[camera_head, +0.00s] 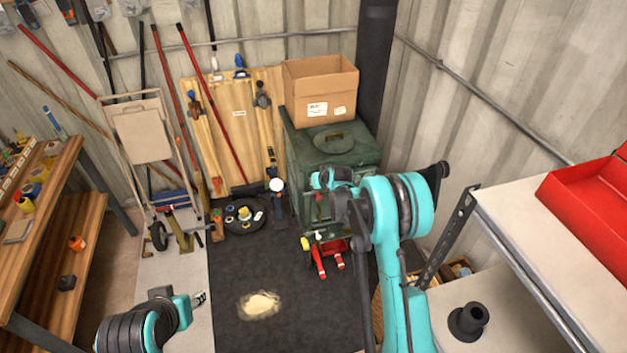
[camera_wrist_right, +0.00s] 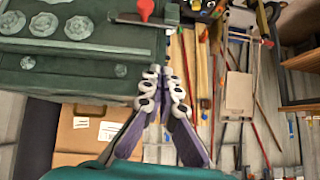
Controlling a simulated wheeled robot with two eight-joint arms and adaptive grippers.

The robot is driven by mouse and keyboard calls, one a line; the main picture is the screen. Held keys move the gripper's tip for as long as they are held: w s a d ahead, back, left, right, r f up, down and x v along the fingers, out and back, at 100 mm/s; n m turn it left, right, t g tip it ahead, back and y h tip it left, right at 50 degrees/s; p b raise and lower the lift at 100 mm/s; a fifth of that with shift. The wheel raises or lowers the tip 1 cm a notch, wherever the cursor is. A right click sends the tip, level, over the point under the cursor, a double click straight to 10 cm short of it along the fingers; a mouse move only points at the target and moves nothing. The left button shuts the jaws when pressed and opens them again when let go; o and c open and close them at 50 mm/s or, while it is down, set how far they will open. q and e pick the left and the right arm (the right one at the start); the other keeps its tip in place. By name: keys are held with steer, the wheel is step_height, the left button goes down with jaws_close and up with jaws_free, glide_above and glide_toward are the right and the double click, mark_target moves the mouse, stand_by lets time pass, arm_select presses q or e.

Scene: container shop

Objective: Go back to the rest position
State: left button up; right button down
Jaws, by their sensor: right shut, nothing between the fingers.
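My right gripper (camera_wrist_right: 165,80) shows in the right wrist view with its two fingers together at the tips and nothing between them. It is in front of the green cabinet (camera_wrist_right: 75,65), with the cardboard box (camera_wrist_right: 90,128) below left in that view. In the head view my right arm is raised in front of the cabinet (camera_head: 345,152), and the arm largely hides its gripper. My left gripper (camera_head: 200,298) is low at the left in the head view, over the floor by the dark mat's edge. It is too small there to tell its opening.
A wooden workbench (camera_head: 52,195) stands at the left. A white shelf (camera_head: 545,250) with a red bin (camera_head: 590,205) is close at the right. A folded hand cart (camera_head: 140,135) leans at the back. The dark mat (camera_head: 235,335) has a pale spill (camera_head: 260,305) on it.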

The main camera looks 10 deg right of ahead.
steer(key=s+a+r+g, duration=0.1)
steer(key=s+a+r, duration=0.2)
steer(key=s+r, duration=1.7)
steer(key=s+f+g+h, duration=0.1)
steer(key=s+f, duration=0.1)
steer(key=s, duration=2.1)
steer(key=shift+s+f+p, duration=0.15)
steer(key=shift+s+p, duration=0.1)
steer(key=shift+p, duration=0.15)
